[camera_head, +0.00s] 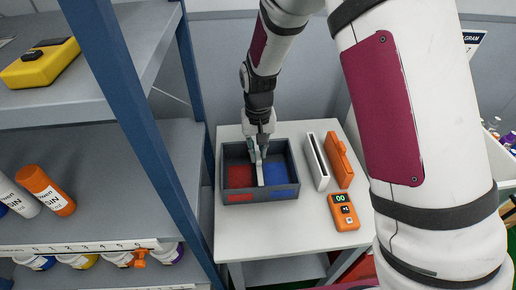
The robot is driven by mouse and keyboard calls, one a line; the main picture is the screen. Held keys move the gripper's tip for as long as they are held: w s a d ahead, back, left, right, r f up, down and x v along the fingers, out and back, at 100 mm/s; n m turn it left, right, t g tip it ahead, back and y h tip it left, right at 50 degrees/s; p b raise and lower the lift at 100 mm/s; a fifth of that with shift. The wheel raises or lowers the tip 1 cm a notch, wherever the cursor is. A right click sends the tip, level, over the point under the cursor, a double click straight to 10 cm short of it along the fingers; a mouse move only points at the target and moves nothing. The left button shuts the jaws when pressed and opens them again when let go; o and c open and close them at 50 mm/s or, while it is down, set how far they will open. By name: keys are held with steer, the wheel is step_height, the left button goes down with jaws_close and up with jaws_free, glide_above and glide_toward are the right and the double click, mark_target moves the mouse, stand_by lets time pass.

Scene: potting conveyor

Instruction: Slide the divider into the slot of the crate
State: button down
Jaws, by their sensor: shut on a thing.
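The crate (226,198) is a dark grey open box on the white table, with a red floor area on its left and a blue one on its right. The divider (260,174) is a thin pale panel, seen nearly edge-on between the red and blue areas. My gripper (258,150) comes down from above over the back of the crate and is shut on the divider's upper part. The divider's lower end reaches down inside the crate. The slot is hidden, and I cannot tell how deep the divider sits.
Right of the crate are a white slotted holder (316,161), an orange case (339,160) and an orange meter (343,211) with a display. A blue post (135,110) and grey shelves (95,160) stand left. The table's front strip (270,222) is clear.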

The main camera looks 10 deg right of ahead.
steer(key=c, duration=1.5)
jaws_free()
step_height(320, 180, up, 12)
